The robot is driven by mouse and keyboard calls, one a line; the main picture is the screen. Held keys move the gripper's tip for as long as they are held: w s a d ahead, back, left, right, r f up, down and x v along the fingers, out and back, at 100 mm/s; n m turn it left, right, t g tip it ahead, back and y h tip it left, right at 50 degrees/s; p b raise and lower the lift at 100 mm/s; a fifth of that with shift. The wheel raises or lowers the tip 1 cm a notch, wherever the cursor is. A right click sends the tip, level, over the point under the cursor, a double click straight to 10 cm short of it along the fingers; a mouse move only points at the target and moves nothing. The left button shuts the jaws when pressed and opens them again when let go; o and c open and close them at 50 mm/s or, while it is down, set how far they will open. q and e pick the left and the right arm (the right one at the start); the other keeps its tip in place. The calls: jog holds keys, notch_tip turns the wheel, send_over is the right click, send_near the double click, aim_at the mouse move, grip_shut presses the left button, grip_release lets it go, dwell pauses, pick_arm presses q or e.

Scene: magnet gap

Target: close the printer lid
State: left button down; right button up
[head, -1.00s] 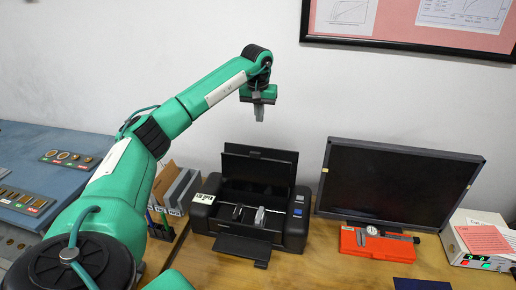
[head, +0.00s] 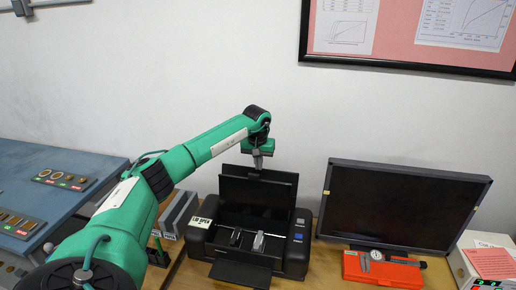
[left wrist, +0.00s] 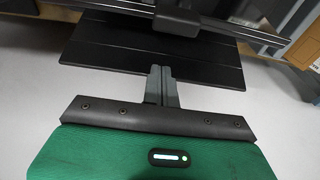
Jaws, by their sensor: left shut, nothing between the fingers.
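The black printer (head: 297,258) stands on the wooden table with its lid (head: 240,188) raised upright at the back. Its inside shows, with a pale rail and a grey block, and its front tray is folded out. My left gripper (head: 257,163) hangs fingers down at the lid's top edge, and its fingertips overlap that edge in the picture. I cannot tell whether they touch it. In the left wrist view the shut, empty fingers (left wrist: 160,85) point at a flat black panel (left wrist: 205,68), which looks like the lid. My right gripper is not in view.
A black monitor (head: 400,207) stands right of the printer, with a red case (head: 383,270) and caliper before it. Grey upright files (head: 178,213) stand on the left, beside a blue control console (head: 60,165). The wall behind is bare above the printer.

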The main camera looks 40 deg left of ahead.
pick_arm(q)
jog(key=s, duration=0.1)
jog(key=s+d+p, duration=0.1)
jog(key=s+d, duration=0.1)
jog(key=shift+s+r+p, duration=0.25)
jog(key=shift+r+p, duration=0.1)
